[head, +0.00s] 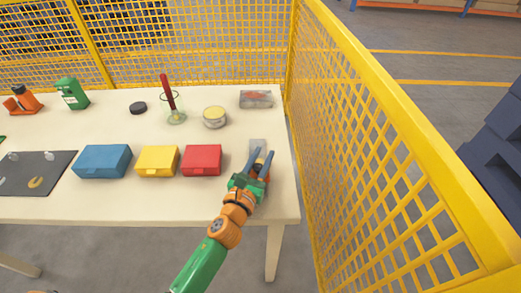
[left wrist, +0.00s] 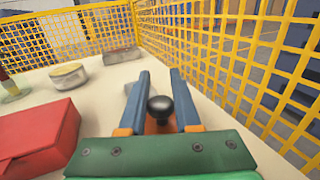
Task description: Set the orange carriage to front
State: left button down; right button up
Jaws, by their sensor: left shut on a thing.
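The orange carriage (left wrist: 151,127) shows in the left wrist view as a small orange patch under a black round knob (left wrist: 160,107). My left gripper (head: 262,158) reaches over the right end of the table in the head view. Its two blue fingers are shut on the carriage at its knob, with the knob between them in the left wrist view (left wrist: 158,95). A grey track piece (head: 258,146) shows just beyond the fingers. Most of the carriage and its track is hidden by the gripper. My right gripper is in neither view.
A red box (head: 202,159), a yellow box (head: 157,160) and a blue box (head: 102,161) stand left of the gripper. A round tin (head: 214,117) and a grey-red block (head: 256,99) lie behind. Yellow mesh fence (head: 380,140) borders the table's right side.

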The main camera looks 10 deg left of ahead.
aim_at(258, 170)
pick_arm(q)
jog(key=shift+s+d+f, duration=0.1)
jog(key=shift+s+d, duration=0.1)
jog(key=shift+s, duration=0.3)
jog(key=c, duration=0.6)
grip_release()
jog(key=shift+s, duration=0.1)
jog(key=s, duration=0.7)
jog(key=shift+s+a+b, duration=0.15)
jog(key=shift+a+b, duration=0.25)
